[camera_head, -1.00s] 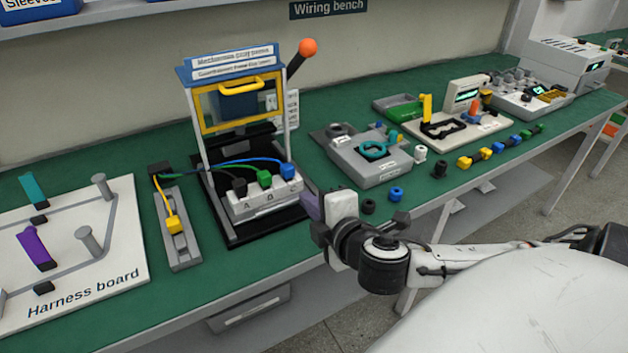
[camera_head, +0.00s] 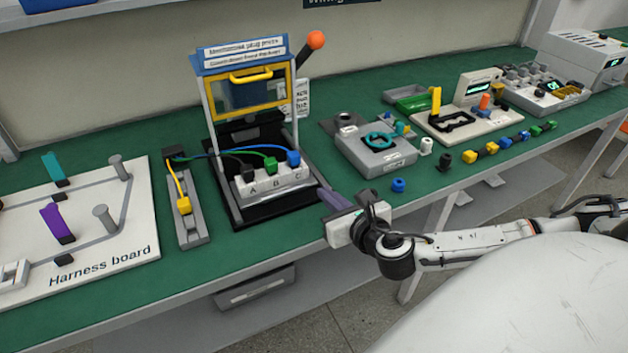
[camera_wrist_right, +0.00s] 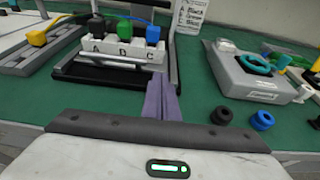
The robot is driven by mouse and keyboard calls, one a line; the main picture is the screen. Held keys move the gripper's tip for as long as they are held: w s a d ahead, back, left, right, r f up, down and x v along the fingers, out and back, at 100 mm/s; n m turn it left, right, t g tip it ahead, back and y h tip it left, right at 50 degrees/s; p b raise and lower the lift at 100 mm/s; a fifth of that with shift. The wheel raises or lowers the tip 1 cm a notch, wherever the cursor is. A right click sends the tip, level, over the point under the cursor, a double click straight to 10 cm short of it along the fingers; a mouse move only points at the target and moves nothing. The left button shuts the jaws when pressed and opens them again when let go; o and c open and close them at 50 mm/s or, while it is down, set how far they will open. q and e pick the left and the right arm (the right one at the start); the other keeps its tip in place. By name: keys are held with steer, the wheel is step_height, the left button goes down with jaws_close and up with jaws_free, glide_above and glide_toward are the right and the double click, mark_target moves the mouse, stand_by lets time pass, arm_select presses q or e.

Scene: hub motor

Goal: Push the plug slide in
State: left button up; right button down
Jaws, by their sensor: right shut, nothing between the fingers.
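The plug slide is a white block (camera_head: 283,184) marked A, B and C on the black base of the plug press (camera_head: 245,62). A black plug (camera_head: 249,173), a green plug (camera_head: 271,164) and a blue plug (camera_head: 293,158) sit on it, with cables running left. The block also shows in the right wrist view (camera_wrist_right: 103,48). My right gripper (camera_head: 328,196) is shut and empty, just right of the base's front corner. Its purple fingers (camera_wrist_right: 160,100) point toward the block's right end in the wrist view; contact cannot be told. My left gripper is out of view.
A yellow plug (camera_head: 184,205) lies in a grey channel (camera_head: 192,232) left of the press. The harness board (camera_head: 95,265) is farther left. A grey fixture (camera_head: 375,160) and a blue ring (camera_head: 398,185) stand to the right. The bench's front edge runs beneath my right gripper.

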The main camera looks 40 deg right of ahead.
mark_target(307, 175)
steer(key=x, duration=0.4)
steer(key=r+x, duration=0.1)
steer(key=x, duration=0.2)
steer(key=shift+w+d, duration=0.1)
steer(key=shift+w, duration=0.15)
